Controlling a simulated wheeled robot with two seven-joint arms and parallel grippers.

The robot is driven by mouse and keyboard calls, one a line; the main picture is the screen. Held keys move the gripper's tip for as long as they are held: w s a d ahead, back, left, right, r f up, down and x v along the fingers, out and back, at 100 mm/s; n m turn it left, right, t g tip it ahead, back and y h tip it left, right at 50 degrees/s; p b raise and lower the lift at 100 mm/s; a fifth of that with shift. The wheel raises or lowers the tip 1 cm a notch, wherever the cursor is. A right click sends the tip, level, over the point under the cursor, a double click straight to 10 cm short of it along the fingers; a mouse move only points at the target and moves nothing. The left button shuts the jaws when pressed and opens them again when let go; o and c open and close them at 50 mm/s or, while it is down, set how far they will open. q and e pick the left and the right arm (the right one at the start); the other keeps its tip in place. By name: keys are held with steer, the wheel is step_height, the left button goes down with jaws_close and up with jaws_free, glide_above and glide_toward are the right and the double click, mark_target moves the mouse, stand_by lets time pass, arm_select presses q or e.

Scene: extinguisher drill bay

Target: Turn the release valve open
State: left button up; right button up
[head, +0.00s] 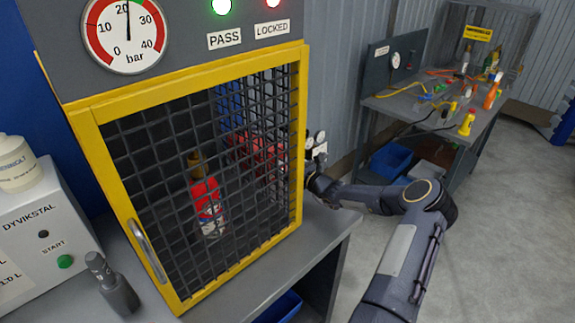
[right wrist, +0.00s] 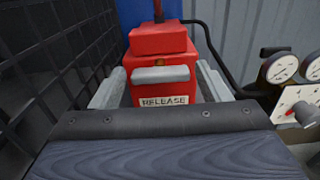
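The release valve is a red block (right wrist: 158,85) with a white RELEASE label and a grey bar above the label, in the middle of the right wrist view. A red stem rises from its top. My right gripper (right wrist: 160,92) is open, with one light grey finger on each side of the block; I cannot tell whether they touch it. In the head view my right arm reaches in from the right, and its dark gripper end (head: 318,185) is beside the cage's right side, partly hidden. Red parts show behind the mesh there. My left gripper is not in view.
A yellow-framed mesh cage (head: 188,303) holds a red extinguisher (head: 208,205). A pressure gauge (head: 125,32) and a lit green PASS lamp (head: 221,6) sit above it. Small gauges (right wrist: 279,67) and a dark pipe stand right of the valve. A cluttered bench (head: 400,105) stands behind; floor is clear at right.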

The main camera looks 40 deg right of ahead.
steer(key=c, duration=0.7)
steer(key=shift+f+n+b, duration=0.2)
steer(key=shift+n+b, duration=0.4)
steer(key=shift+b, duration=0.35)
steer(key=n+b, duration=0.5)
steer(key=b, duration=0.4)
steer(key=shift+a+f, duration=0.1)
steer(key=shift+a, duration=0.05)
steer(key=shift+r+n+b, duration=0.25)
steer(key=shift+n+b, duration=0.45)
steer(key=shift+b, duration=0.2)
steer(key=o, duration=1)
steer(key=s, duration=0.5)
steer(key=s+b, duration=0.1)
steer(key=s, duration=0.2)
steer(key=shift+d, duration=0.3)
steer(key=shift+w, duration=0.1)
